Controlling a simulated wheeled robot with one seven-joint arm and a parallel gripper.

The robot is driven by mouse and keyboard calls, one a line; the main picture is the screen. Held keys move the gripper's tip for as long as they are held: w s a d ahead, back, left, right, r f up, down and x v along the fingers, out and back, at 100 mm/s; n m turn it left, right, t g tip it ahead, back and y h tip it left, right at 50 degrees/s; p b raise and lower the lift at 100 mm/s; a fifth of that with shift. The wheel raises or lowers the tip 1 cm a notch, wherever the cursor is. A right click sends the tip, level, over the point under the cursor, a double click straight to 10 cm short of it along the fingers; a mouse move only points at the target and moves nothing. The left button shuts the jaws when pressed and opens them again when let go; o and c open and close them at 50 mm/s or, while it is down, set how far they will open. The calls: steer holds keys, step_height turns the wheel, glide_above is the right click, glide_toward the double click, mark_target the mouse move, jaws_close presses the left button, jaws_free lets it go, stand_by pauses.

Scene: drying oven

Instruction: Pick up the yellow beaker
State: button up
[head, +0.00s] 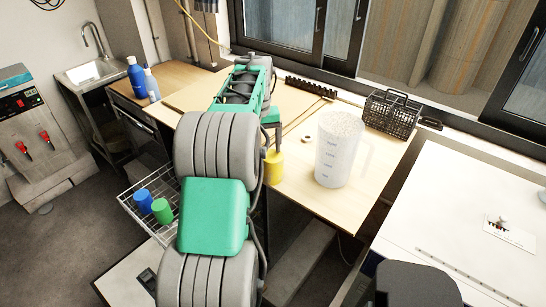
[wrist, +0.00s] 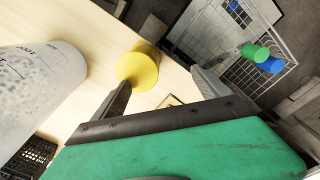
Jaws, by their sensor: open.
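The yellow beaker (head: 273,168) stands on the wooden table near its front edge, partly hidden behind my arm in the head view. In the wrist view the yellow beaker (wrist: 139,66) shows whole apart from where a dark finger overlaps or borders its lower left. My gripper (wrist: 162,86) is open, with one dark finger close to the beaker and the other to its right. Whether the near finger touches the beaker I cannot tell. Nothing is held. In the head view the fingers are mostly hidden behind my arm.
A large clear measuring jug (head: 340,150) stands right of the beaker on the table. A black wire basket (head: 391,113) sits behind it. A wire rack (head: 133,205) holds blue and green beakers (head: 161,211) below the table edge.

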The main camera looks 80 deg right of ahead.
mark_target(273, 154)
steer(key=s, duration=0.2)
steer(key=s+d+f, duration=0.1)
steer(key=shift+s+m+b, duration=0.3)
steer(key=shift+m+b, duration=0.05)
steer(key=shift+m, duration=0.05)
step_height(273, 154, down, 8)
steer(key=p, duration=0.2)
steer(key=shift+r+p, duration=0.2)
steer(key=shift+p, duration=0.1)
steer(key=shift+c, duration=0.6)
steer(key=c, duration=1.4)
steer(key=shift+c, duration=0.2)
steer(key=shift+r, duration=0.1)
